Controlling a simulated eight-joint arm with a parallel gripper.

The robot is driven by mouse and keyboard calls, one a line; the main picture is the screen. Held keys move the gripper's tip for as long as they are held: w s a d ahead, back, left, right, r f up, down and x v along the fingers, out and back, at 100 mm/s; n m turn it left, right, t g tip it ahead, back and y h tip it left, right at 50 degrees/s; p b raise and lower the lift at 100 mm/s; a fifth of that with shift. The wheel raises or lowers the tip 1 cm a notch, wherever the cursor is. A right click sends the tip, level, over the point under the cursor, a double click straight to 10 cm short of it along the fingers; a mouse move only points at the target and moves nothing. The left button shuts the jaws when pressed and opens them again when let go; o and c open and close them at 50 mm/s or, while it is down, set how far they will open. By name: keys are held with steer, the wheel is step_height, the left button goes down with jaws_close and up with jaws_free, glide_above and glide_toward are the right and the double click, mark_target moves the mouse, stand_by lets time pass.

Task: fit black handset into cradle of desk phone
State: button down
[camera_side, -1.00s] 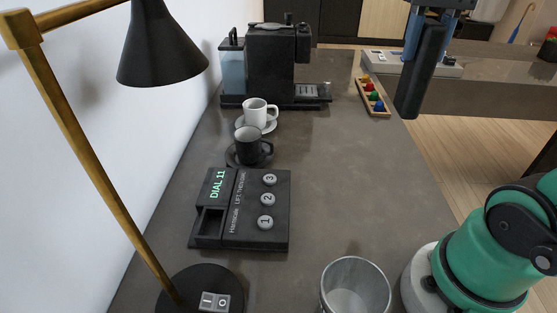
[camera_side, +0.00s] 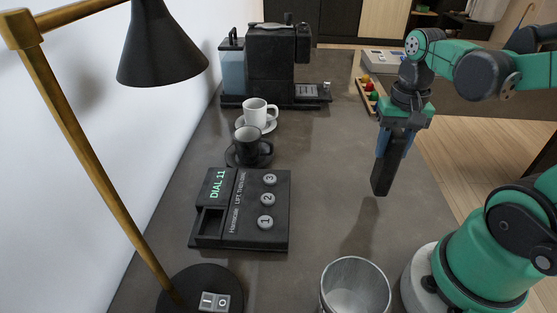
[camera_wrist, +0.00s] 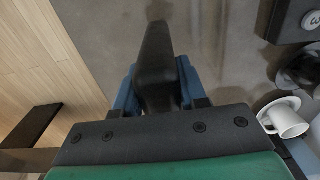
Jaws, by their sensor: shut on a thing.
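The black handset (camera_side: 382,174) hangs upright in my gripper (camera_side: 394,142), above the counter and right of the desk phone. My gripper is shut on it, its blue fingers on either side. In the wrist view the handset (camera_wrist: 156,62) sticks out from between the fingers of my gripper (camera_wrist: 157,92). The desk phone (camera_side: 262,236) is a black box lying flat on the counter, with three round numbered buttons and a lit "DIAL 11" sign. Its cradle (camera_side: 209,222) is an empty recess at its left side. A corner of the phone (camera_wrist: 290,18) shows in the wrist view.
A dark cup (camera_side: 247,146) and a white cup (camera_side: 255,112) stand on saucers behind the phone. A coffee machine (camera_side: 270,62) stands farther back. The middle counter (camera_side: 325,150) is clear.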

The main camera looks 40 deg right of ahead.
steer(key=shift+f, duration=0.95)
steer(key=shift+f, duration=0.1)
steer(key=shift+c, duration=2.4)
jaws_free()
step_height(320, 180, up, 12)
steer(key=shift+f, duration=0.1)
steer(key=shift+w+a+f, duration=0.1)
steer(key=shift+w+a, duration=0.1)
steer(key=shift+a, duration=0.05)
steer(key=w+a+f+n+t, duration=0.5)
steer(key=a+n, duration=0.1)
steer(key=shift+n+h, duration=0.3)
steer(key=o, duration=0.5)
steer(key=a+n+t, duration=0.1)
steer(key=w+a+f+n+t, duration=0.1)
steer(key=shift+w+a+f, duration=0.1)
steer(key=shift+a, duration=0.3)
